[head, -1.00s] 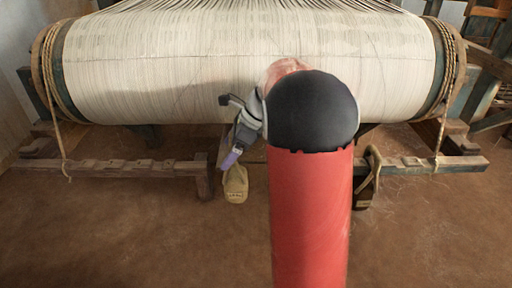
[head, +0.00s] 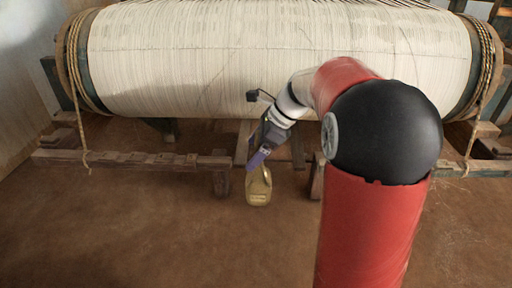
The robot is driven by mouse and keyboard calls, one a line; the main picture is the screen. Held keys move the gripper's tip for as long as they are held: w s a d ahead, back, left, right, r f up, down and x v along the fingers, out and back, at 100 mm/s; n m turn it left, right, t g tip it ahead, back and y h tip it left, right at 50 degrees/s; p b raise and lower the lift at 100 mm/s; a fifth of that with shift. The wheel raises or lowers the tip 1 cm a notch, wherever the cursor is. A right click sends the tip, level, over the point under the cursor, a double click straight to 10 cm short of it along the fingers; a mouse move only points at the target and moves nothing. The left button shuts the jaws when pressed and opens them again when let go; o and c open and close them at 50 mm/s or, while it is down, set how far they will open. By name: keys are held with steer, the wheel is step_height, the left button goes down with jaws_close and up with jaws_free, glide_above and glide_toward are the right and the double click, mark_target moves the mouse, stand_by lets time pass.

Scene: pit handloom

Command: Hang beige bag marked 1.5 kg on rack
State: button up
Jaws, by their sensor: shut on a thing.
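A beige bag (head: 258,190) with a small label on its front hangs upright below my gripper (head: 262,162). The label is too small to read. My gripper is shut on the top of the bag and points down and slightly left. The bag hangs in the gap between two low notched wooden rails, clear of the left rail's end post. The left notched rack rail (head: 150,160) runs across the left side in front of the loom. The right notched rail (head: 485,168) is mostly hidden behind my red and black arm.
The big warp beam (head: 270,60), wound with white threads, spans the back, just behind my gripper. Ropes (head: 84,120) hang from its ends. Wooden posts (head: 298,152) stand behind the bag. The brown floor (head: 140,230) in front is clear.

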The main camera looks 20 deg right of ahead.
steer(key=shift+s+a+b, duration=0.2)
steer(key=shift+s+b, duration=0.2)
steer(key=shift+s, duration=0.2)
steer(key=shift+s+a+b, duration=0.2)
steer(key=shift+s+b, duration=0.2)
steer(key=shift+s, duration=0.15)
steer(key=shift+s+a+r, duration=0.1)
steer(key=shift+s+r, duration=0.15)
steer(key=shift+s, duration=0.05)
steer(key=shift+s+a+r+p, duration=0.15)
steer(key=shift+s+a, duration=0.05)
steer(key=shift+s, duration=0.5)
steer(key=shift+s+a+r+p, duration=0.1)
steer(key=shift+s+a, duration=0.15)
steer(key=shift+s, duration=0.4)
steer(key=shift+s+a+r+p, duration=0.15)
steer(key=shift+s+a, duration=0.05)
steer(key=shift+s, duration=0.5)
